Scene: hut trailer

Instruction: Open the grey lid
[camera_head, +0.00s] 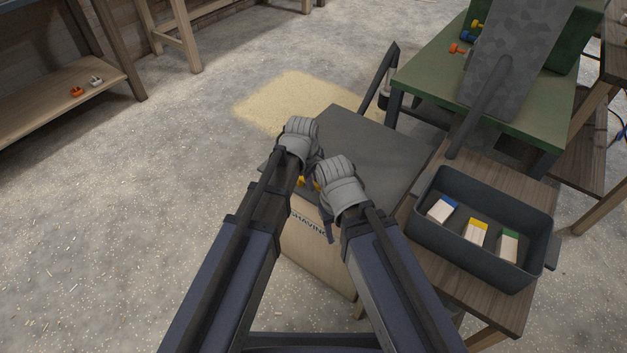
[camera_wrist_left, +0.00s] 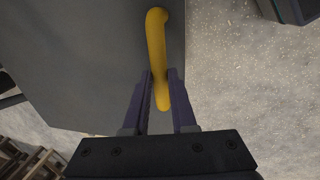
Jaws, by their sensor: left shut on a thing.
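The grey lid (camera_head: 375,150) lies flat on a pale wooden box (camera_head: 318,255) lettered "SHAVING", the rest hidden by my arm. In the left wrist view the lid (camera_wrist_left: 75,60) fills the left and middle. A yellow bar handle (camera_wrist_left: 157,45) stands on the lid, and bits of yellow (camera_head: 303,181) show between my arms in the head view. My left gripper (camera_wrist_left: 160,75) is shut on the yellow handle, one finger on each side.
To the right, a dark grey bin (camera_head: 482,262) with several colour-ended blocks stands on a wooden bench (camera_head: 480,305). A green table (camera_head: 425,85) with a grey slab stands behind it. A dark bar (camera_head: 378,78) rises by the lid's back edge. Open floor lies left.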

